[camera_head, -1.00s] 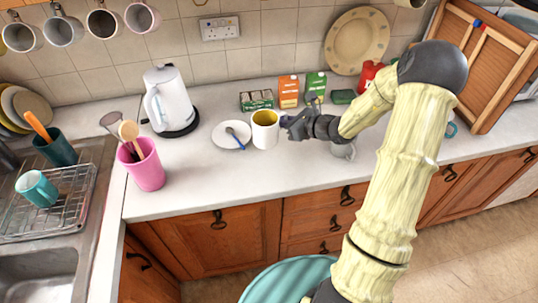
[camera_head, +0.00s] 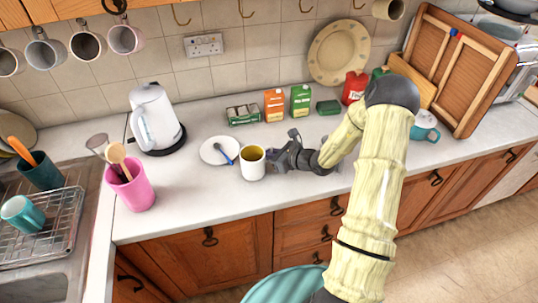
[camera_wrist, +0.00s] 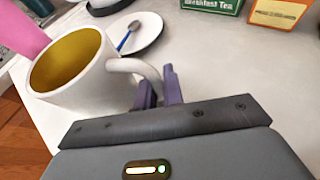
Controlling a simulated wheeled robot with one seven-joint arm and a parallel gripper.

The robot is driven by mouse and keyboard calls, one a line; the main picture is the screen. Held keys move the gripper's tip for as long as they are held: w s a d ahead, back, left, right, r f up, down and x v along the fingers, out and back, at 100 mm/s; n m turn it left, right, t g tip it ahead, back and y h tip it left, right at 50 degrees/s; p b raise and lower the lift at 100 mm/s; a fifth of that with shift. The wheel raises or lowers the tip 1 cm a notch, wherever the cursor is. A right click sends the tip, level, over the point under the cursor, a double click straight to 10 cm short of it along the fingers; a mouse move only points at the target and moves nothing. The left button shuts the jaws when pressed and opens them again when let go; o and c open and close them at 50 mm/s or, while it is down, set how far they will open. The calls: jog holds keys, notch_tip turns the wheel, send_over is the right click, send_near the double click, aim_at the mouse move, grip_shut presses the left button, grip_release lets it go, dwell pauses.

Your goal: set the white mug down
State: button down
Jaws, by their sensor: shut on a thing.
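The white mug (camera_head: 252,166), yellow inside, is upright at the worktop, in front of and to the right of a white saucer (camera_head: 220,149). My gripper (camera_head: 279,158) is at the mug's right side, shut on its handle. In the wrist view the mug (camera_wrist: 85,85) fills the left, with its handle (camera_wrist: 136,66) running to my gripper's fingers (camera_wrist: 158,88). The mug's base is close to the worktop surface; I cannot tell whether it touches.
A blue-handled spoon (camera_head: 226,157) lies on the saucer. A pink utensil pot (camera_head: 133,187) and a kettle (camera_head: 155,118) stand left. Tea boxes (camera_head: 300,101) stand behind. Worktop (camera_head: 215,195) in front of the mug is clear.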

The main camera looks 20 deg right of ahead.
jog(key=shift+w+a+f, duration=0.1)
jog(key=shift+f, duration=0.5)
jog(key=shift+d, duration=0.25)
jog(key=shift+a+f, duration=0.1)
jog(key=shift+f, duration=0.05)
jog(key=c, duration=1.5)
grip_release()
jog(key=shift+a, duration=0.2)
jog(key=shift+s+d, duration=0.1)
jog(key=shift+s, duration=0.15)
jog(key=shift+r, duration=0.2)
jog(key=b+v, duration=0.2)
jog(key=v, duration=1)
jog(key=shift+w, duration=0.15)
